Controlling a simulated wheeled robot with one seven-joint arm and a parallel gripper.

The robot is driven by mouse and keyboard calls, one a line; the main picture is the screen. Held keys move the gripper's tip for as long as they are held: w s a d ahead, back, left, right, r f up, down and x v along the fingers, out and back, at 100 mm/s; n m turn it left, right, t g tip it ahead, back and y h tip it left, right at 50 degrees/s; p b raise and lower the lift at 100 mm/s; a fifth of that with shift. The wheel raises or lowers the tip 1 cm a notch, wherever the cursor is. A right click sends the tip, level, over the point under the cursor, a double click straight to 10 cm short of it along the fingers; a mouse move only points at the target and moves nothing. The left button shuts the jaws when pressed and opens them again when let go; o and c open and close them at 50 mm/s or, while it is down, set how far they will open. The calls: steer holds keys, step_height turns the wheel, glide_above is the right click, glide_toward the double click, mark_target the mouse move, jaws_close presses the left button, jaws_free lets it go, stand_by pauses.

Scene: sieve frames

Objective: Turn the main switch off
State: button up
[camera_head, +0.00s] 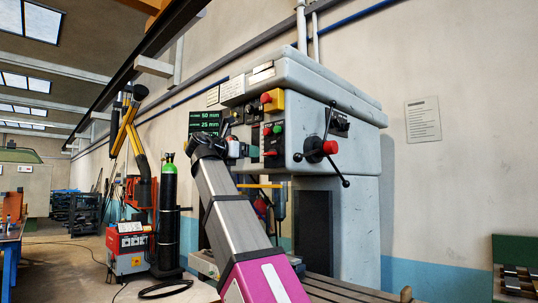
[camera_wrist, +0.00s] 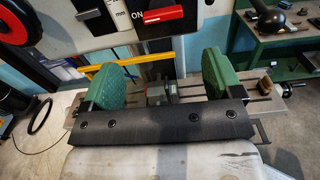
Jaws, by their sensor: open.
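A red switch handle (camera_wrist: 170,13) on a black plate shows at the top edge of the wrist view, cut off by the frame. It lies roughly level, with the label "ON" just left of it. I take it for the main switch; I cannot pick it out surely in the head view. My gripper (camera_wrist: 165,75) has its two green-padded fingers spread wide with nothing between them. In the wrist view the handle appears above the gap between the fingers.
The grey machine (camera_head: 340,88) carries a red mushroom button on a yellow box (camera_head: 275,101), green and red buttons, and a spoked handle (camera_head: 329,147) projecting at right. A worktable (camera_head: 335,289) lies below.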

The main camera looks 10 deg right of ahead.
mark_target(271, 154)
steer(key=x, duration=0.7)
steer(key=r+x, duration=0.1)
steer(key=x, duration=0.2)
steer(key=shift+d, duration=0.4)
steer(key=c, duration=0.9)
